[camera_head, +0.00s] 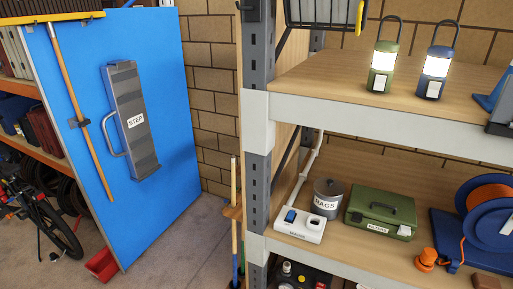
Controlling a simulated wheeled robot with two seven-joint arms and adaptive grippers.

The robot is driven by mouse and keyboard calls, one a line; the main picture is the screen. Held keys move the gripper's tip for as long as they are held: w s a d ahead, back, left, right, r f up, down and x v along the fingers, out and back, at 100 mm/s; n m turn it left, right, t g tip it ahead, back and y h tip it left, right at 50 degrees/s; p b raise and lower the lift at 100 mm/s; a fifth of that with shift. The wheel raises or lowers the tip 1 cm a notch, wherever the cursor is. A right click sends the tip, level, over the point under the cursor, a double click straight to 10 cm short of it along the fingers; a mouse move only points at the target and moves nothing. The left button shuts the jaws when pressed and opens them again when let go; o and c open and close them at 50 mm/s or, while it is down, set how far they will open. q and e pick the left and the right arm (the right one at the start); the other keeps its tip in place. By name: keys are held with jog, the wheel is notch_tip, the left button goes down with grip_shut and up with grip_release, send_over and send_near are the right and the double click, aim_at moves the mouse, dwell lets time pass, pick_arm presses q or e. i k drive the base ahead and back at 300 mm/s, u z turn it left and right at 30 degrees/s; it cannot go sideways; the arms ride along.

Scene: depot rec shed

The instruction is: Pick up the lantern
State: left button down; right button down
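Two lit lanterns stand upright on the top wooden shelf at the right. The green lantern (378,83) is on the left, with its dark loop handle raised. The blue lantern (433,86) stands to its right, also with its handle up, and a small gap separates them. Each has a pale label on its lower front. Neither of my grippers shows in the head view.
The top shelf (315,72) is bare left of the lanterns; a grey-blue object (499,112) stands at its right edge. A metal post (258,140) rises at its left. Below are a rags can (328,197), green box (381,209) and blue cable reel (478,224).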

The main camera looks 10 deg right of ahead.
aim_at(438, 59)
jog(key=z, duration=1.45)
